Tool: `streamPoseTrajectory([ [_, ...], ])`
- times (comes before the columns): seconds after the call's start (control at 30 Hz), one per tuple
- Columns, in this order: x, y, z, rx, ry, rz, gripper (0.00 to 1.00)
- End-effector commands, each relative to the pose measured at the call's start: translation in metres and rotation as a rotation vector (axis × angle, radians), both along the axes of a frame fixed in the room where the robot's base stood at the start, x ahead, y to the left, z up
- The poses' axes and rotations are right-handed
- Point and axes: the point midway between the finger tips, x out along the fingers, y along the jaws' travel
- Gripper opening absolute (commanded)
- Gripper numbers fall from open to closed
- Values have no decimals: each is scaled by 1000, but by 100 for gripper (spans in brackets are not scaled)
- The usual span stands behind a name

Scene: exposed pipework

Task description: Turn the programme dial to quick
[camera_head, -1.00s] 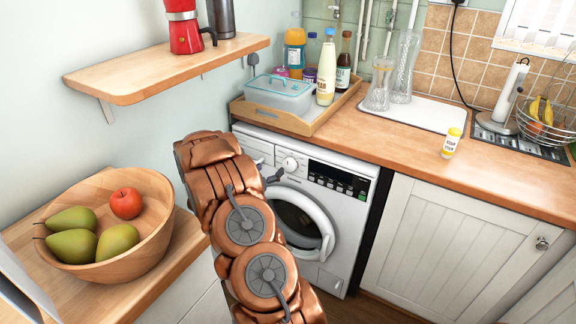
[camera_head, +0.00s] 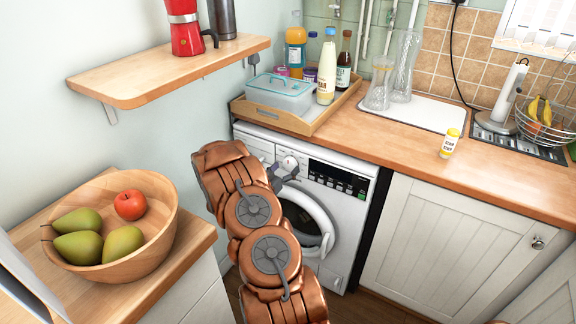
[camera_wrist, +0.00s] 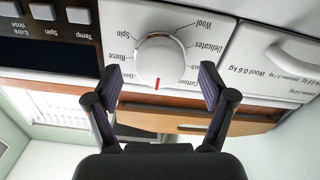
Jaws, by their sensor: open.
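The white programme dial (camera_wrist: 160,56) is on the washing machine's front panel, seen upside down in the wrist view. Its red mark points to the bottom of that picture, beside the "Cotton" label. Wool, Delicates, Rinse and Spin labels also ring the dial. My gripper (camera_wrist: 160,72) is open, with one dark finger on each side of the dial and visible gaps to it. In the head view the dial (camera_head: 290,162) shows just beyond my gripper (camera_head: 284,172). Any label behind the left finger is hidden.
The washing machine (camera_head: 345,215) stands under the wooden worktop (camera_head: 405,146), with a tray (camera_head: 308,126) of bottles above it. A fruit bowl (camera_head: 163,225) is at the left, and a shelf (camera_head: 150,82) juts from the wall. Panel buttons (camera_wrist: 78,15) lie left of the dial.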

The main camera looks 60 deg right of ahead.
Motion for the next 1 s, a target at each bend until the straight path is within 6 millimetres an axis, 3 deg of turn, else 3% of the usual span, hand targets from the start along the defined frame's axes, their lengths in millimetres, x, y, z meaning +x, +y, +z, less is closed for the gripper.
streamPoseTrajectory([
  [0.2,0,-15,1,-1,-1,-2,82],
  [0.57,1,-18,0,0,-1,0,82],
  [1.0,1,-18,0,0,-1,0,39],
])
